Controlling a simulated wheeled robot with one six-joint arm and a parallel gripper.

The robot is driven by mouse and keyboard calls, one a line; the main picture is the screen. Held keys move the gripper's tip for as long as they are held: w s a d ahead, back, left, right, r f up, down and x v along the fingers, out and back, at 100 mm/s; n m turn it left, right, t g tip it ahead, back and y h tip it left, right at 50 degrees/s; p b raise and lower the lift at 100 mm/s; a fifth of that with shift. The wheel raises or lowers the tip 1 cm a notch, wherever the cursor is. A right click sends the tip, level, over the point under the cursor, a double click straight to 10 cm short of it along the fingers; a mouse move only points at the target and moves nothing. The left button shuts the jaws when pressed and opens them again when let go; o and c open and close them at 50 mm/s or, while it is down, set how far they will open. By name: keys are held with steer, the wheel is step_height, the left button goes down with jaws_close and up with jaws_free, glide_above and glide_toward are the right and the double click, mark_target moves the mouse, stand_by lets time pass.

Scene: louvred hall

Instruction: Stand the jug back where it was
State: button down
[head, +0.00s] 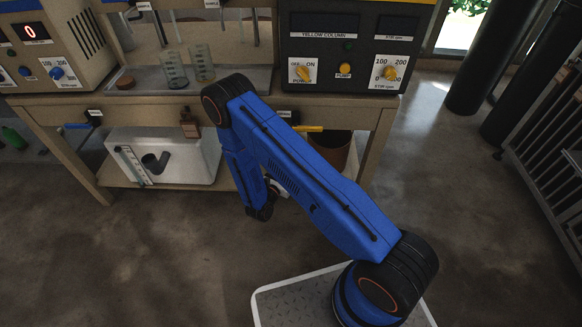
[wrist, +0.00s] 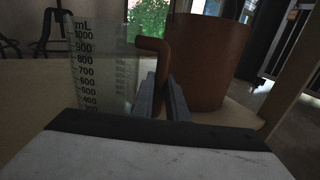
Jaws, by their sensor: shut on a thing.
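The jug (wrist: 95,65) is a clear measuring vessel with mL marks up to 1000, at the left of the wrist view. Its brown bent handle (wrist: 152,46) is on its right side. My gripper (wrist: 161,82) is shut on that handle, with a grey finger on either side. The jug looks upright. Its base is hidden behind my gripper body, so I cannot tell whether it touches the shelf. In the head view my blue arm hides the jug and most of my gripper, low in front of the bench.
A brown bin (wrist: 208,62) stands close right of the handle; it also shows behind my arm in the head view (head: 333,150). A white box (head: 190,163) is on the lower shelf (wrist: 240,117). A brown bottle (head: 189,124) stands near it. Floor is clear in front.

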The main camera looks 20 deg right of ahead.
steer(key=shift+f, duration=0.1)
steer(key=c, duration=1.7)
jaws_free()
steer(key=shift+c, duration=0.2)
steer(key=shift+s+a, duration=0.2)
steer(key=shift+a, duration=0.1)
steer(key=v, duration=1.1)
steer(key=shift+s, duration=0.15)
steer(key=shift+a, duration=0.15)
